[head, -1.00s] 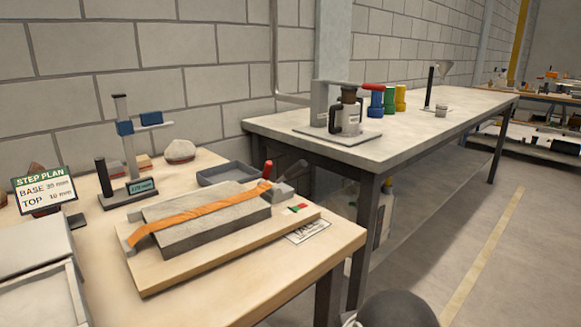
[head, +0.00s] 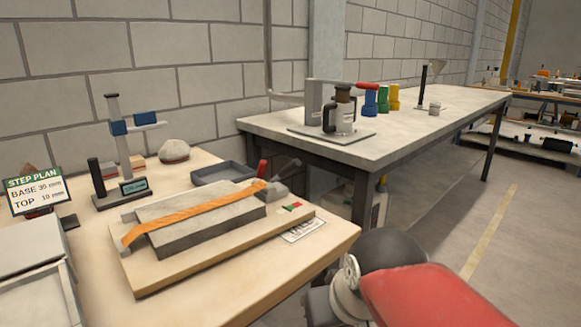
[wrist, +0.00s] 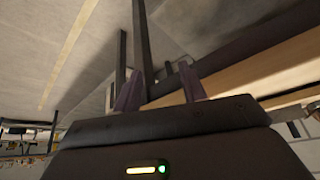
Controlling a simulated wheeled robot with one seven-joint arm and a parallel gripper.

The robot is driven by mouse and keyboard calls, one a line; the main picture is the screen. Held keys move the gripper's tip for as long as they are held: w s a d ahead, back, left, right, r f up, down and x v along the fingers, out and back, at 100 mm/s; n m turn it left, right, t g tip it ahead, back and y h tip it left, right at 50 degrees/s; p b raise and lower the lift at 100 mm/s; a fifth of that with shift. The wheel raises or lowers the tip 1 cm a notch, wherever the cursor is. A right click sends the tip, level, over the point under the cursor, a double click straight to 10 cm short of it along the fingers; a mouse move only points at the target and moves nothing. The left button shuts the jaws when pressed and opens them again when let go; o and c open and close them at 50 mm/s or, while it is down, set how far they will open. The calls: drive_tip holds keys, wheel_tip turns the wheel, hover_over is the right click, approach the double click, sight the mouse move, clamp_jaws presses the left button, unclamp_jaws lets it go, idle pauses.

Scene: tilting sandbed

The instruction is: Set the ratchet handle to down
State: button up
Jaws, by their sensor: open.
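The ratchet (head: 272,188) sits at the right end of an orange strap (head: 190,220) that runs over grey stacked blocks (head: 205,228) on a wooden board (head: 150,280). A grey lever (head: 287,168) rises from the ratchet, tilted up to the right. A red upright piece (head: 262,168) stands just behind it. A red-and-green marker (head: 291,206) lies on the board in front of the ratchet. My gripper (wrist: 158,88) is open and empty in the wrist view, apart from the ratchet. The head view shows my arm at lower right, but not the fingertips.
A grey tray (head: 222,173), a blue-clamped gauge stand (head: 121,185) and a step plan sign (head: 37,191) stand around the board. A second bench (head: 270,125) stands behind to the right. The table's wooden edge shows in the wrist view (wrist: 240,80). Floor right of the table is clear.

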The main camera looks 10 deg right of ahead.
drive_tip(key=w+d+r+y, duration=0.1)
drive_tip(key=w+d+r, duration=0.1)
drive_tip(key=w+r, duration=1.1)
wheel_tip(320, 180, up, 7)
drive_tip(key=n+g+y, duration=0.2)
drive_tip(key=n, duration=0.1)
hover_over(294, 166)
drive_tip(key=s+d, duration=0.2)
drive_tip(key=shift+w+d+r, duration=0.1)
drive_tip(key=shift+w+d, duration=0.05)
drive_tip(key=shift+d, duration=0.05)
drive_tip(key=x, duration=0.2)
drive_tip(key=b+x, duration=0.1)
drive_tip(key=x, duration=0.2)
drive_tip(key=w+x, duration=0.1)
drive_tip(key=x, duration=0.1)
drive_tip(key=shift+f, duration=0.25)
clamp_jaws()
